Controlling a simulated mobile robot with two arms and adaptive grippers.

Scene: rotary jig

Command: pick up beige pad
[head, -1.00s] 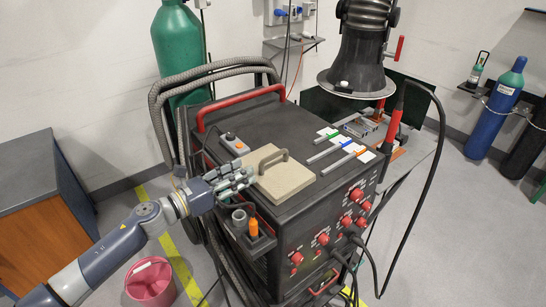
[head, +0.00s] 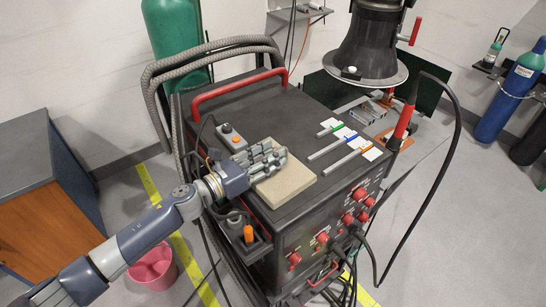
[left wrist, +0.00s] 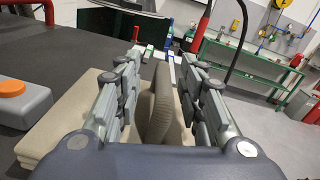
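The beige pad (head: 288,188) is a flat square block lying on the dark top of the red-trimmed machine, near its left front edge. It also shows in the left wrist view (left wrist: 72,122), with its upright loop handle (left wrist: 160,108). My left gripper (head: 272,160) reaches over the pad from the left and hides the handle in the head view. In the left wrist view my left gripper (left wrist: 160,75) is open, with a finger on each side of the handle and gaps visible. My right gripper is not in view.
A grey box with an orange button (head: 232,138) stands just left of the pad. Several rods with white tags (head: 340,137) lie to the right. A side holder with an orange item (head: 249,234) hangs below the gripper. A dark lamp-like hood (head: 368,50) hangs at the back.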

